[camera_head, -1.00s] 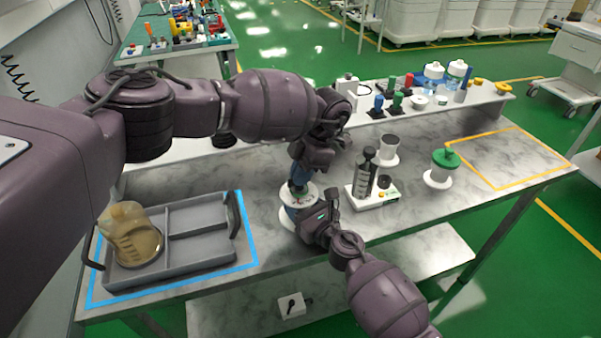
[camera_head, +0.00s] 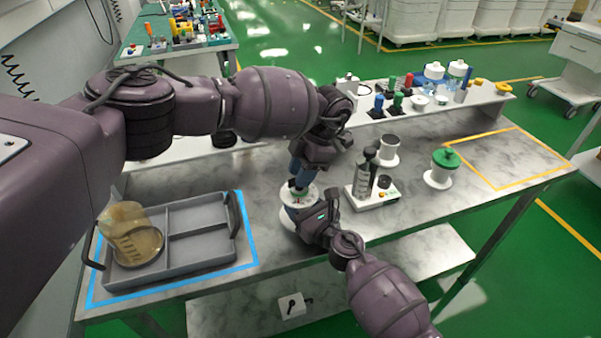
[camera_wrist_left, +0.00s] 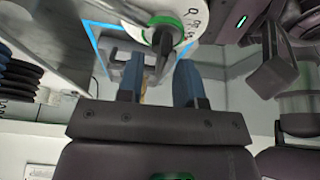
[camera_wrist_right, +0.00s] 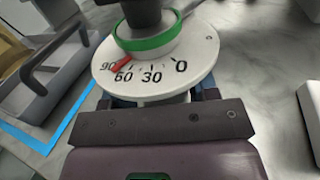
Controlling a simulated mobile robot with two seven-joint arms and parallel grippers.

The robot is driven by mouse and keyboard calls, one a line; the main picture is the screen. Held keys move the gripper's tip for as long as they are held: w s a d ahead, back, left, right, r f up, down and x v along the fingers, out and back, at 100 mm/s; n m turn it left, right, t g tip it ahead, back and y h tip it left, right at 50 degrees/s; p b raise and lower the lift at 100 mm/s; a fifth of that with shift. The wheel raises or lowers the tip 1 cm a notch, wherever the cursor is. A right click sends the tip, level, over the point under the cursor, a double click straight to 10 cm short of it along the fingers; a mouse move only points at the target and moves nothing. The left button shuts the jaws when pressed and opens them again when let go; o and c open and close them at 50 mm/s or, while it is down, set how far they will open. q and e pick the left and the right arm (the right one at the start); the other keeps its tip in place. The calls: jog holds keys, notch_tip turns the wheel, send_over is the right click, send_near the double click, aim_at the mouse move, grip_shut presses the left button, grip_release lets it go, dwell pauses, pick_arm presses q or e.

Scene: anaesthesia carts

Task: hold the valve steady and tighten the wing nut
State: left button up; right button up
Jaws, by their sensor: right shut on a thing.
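The valve (camera_head: 290,213) stands on the bench, with a white dial numbered 0 to 90. The dial (camera_wrist_right: 200,52) carries a green ring and a red pointer (camera_wrist_right: 120,63) between 60 and 90. A dark wing nut (camera_wrist_left: 163,45) stands on top of the dial; it also shows in the right wrist view (camera_wrist_right: 143,12). My left gripper (camera_head: 297,182) is above the valve, its blue fingers apart. In the left wrist view, the nut's dark wing lies near the gap between the fingertips (camera_wrist_left: 161,62). My right gripper (camera_head: 305,218) is shut on the valve body below the dial, which hides most of its fingers.
A grey tray (camera_head: 200,262) with a tan bag (camera_head: 133,238) lies inside a blue outline to the left. The yellow-outlined area at far right is clear.

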pick_arm(q)
jog(key=v, duration=1.1)
jog(key=shift+r, duration=0.3)
jog(key=shift+d, duration=0.1)
pick_arm(e)
jog(key=o, duration=1.3)
